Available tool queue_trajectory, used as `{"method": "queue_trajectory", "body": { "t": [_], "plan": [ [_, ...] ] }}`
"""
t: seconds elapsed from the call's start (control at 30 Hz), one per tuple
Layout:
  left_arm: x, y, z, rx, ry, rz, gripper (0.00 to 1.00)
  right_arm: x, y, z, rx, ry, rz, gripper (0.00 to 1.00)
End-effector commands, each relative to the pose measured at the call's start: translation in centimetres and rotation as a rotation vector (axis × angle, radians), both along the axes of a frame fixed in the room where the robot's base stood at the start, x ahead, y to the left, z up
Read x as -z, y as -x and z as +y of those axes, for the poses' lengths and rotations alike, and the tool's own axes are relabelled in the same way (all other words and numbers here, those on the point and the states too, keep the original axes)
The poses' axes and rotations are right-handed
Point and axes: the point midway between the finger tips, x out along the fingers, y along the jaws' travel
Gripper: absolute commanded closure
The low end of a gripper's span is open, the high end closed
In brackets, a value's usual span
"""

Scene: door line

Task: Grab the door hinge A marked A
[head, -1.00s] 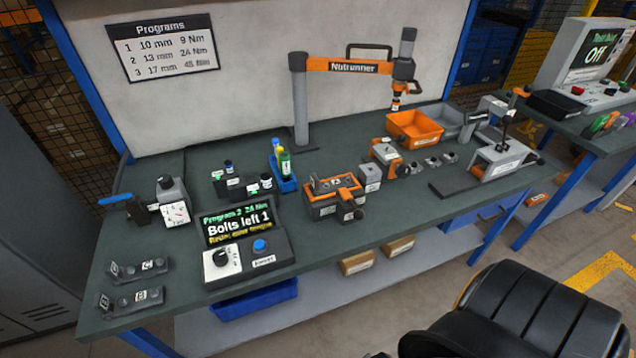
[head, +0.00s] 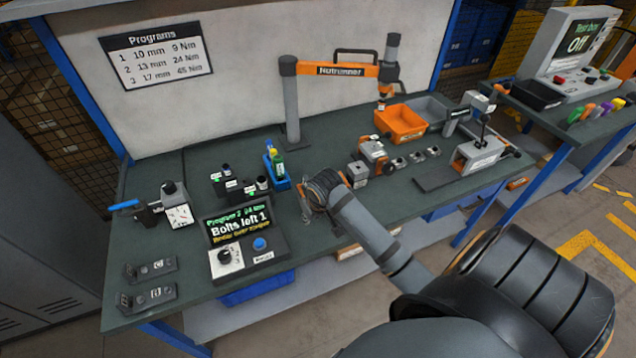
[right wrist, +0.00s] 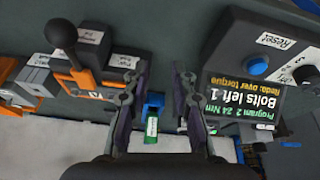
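In the right wrist view a dark part with a white mark, possibly an A, sits in the orange clamp fixture (right wrist: 70,78) beside a black ball-topped lever (right wrist: 62,38). I cannot read the mark surely. My right gripper (right wrist: 160,85) is open and empty, with that fixture left of its fingers. In the head view my right gripper (head: 318,190) is over the fixture's place and hides most of it. Two dark hinges lie at the bench's front left, one marked C (head: 150,268) and one marked B (head: 147,298). My left gripper is not in view.
A control box (head: 248,250) with a screen reading "Bolts left 1" stands left of the right gripper. A blue holder (head: 280,180) with bottles is behind it. The nutrunner arm (head: 338,70) and an orange bin (head: 402,122) are farther back.

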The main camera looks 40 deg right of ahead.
Motion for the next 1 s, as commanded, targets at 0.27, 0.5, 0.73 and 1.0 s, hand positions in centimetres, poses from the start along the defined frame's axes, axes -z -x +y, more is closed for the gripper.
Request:
{"method": "queue_trajectory", "body": {
  "t": [0.27, 0.5, 0.73, 1.0],
  "plan": [
    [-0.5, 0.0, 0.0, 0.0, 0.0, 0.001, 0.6, -6.8, -6.9, -4.9, 0.128, -0.032, -0.042, 0.75],
    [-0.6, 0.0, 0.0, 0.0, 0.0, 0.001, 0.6, -7.8, -8.0, -5.8, 0.157, -0.046, -0.047, 0.75],
    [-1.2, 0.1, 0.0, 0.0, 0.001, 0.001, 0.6, -4.4, -9.5, -6.1, 0.157, -0.048, -0.046, 0.75],
    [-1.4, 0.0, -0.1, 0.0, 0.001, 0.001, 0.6, -3.1, -10.1, -6.3, 0.156, -0.046, -0.048, 0.75]
  ]
}}
